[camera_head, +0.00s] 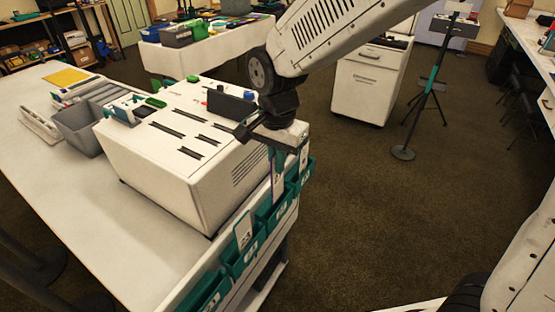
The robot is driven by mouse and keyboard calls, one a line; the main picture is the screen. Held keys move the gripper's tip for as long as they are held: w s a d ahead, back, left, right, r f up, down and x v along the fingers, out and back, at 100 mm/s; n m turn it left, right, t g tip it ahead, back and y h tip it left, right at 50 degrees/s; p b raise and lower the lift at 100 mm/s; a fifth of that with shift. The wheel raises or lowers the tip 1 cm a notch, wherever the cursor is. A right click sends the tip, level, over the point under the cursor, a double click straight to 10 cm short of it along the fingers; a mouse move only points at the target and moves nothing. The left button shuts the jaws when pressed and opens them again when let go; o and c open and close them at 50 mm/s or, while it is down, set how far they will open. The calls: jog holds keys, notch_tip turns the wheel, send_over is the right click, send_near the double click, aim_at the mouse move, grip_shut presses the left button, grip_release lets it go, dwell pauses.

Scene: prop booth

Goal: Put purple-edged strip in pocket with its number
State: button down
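My gripper (277,158) is above the row of teal pockets on the right side of the white table. Its dark fingers look closed on the top of a pale strip with a purple edge (277,182). The strip hangs upright over or just inside a teal pocket (279,212); I cannot tell which. Other teal pockets run along the same side: one nearer (243,258), one nearest (206,293) and one farther back (304,172). A pale strip (243,229) stands in the nearer pocket. The number on the purple-edged strip is too small to read.
A white slotted box (190,150) stands on the table (75,205) close beside the pockets. A grey bin (82,128) and a yellow sheet (67,76) are farther left. A white cabinet (368,88) and a stand (404,152) are behind.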

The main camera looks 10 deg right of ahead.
jog(key=shift+f, duration=0.2)
dwell(0.4)
jog(key=shift+f, duration=3.25)
jog(key=c, duration=1.6)
grip_release()
jog(key=shift+o, duration=0.2)
notch_tip(320, 180, up, 8)
